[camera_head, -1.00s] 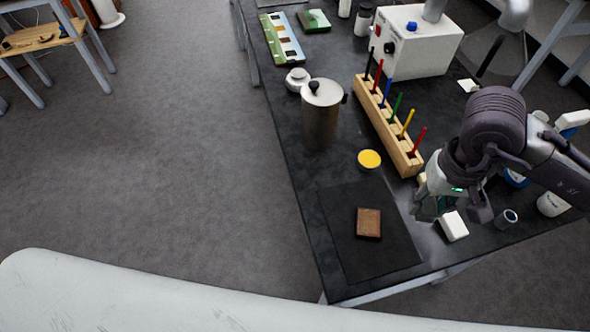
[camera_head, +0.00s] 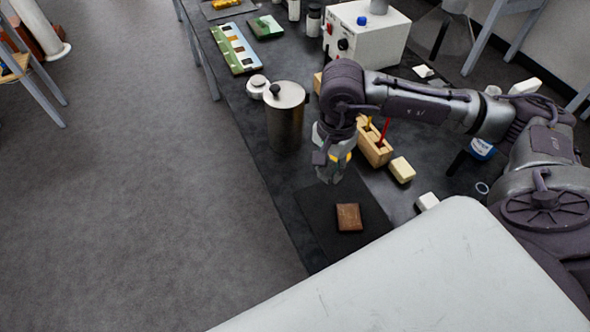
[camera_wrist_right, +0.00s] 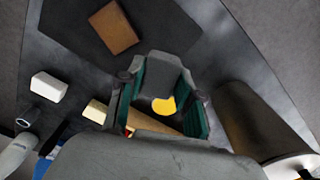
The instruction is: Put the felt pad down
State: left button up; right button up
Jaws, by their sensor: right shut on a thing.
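My right gripper (camera_head: 331,172) is low over the bench between the steel canister and the wooden rack, pointing down. In the right wrist view its green-lined fingers (camera_wrist_right: 168,85) are closed on a dark grey flat piece, which I take for the felt pad (camera_wrist_right: 163,72). The pad spans the fingertips and partly covers a yellow round lid (camera_wrist_right: 163,106) behind it; the lid also peeks out beside the gripper in the head view (camera_head: 349,156). Whether the pad touches anything below is unclear. My left gripper is not in view.
A brown block (camera_head: 349,217) lies on a black mat (camera_head: 322,218) near the bench's front. The canister (camera_head: 285,120) stands left of the gripper, the rack (camera_head: 372,148) to the right. A cream block (camera_head: 402,169) and white block (camera_head: 427,201) lie farther right.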

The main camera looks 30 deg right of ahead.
jog(key=p, duration=0.3)
send_over(295, 176)
notch_tip(295, 176, down, 6)
jog(key=shift+s+r, duration=0.1)
jog(key=shift+r, duration=0.15)
notch_tip(295, 176, down, 4)
jog(key=shift+r+p, duration=0.2)
jog(key=shift+p, duration=0.55)
jog(key=shift+d+f, duration=0.1)
jog(key=shift+f, duration=0.2)
jog(key=shift+f, duration=0.1)
jog(key=shift+f, duration=0.15)
jog(key=o, duration=1)
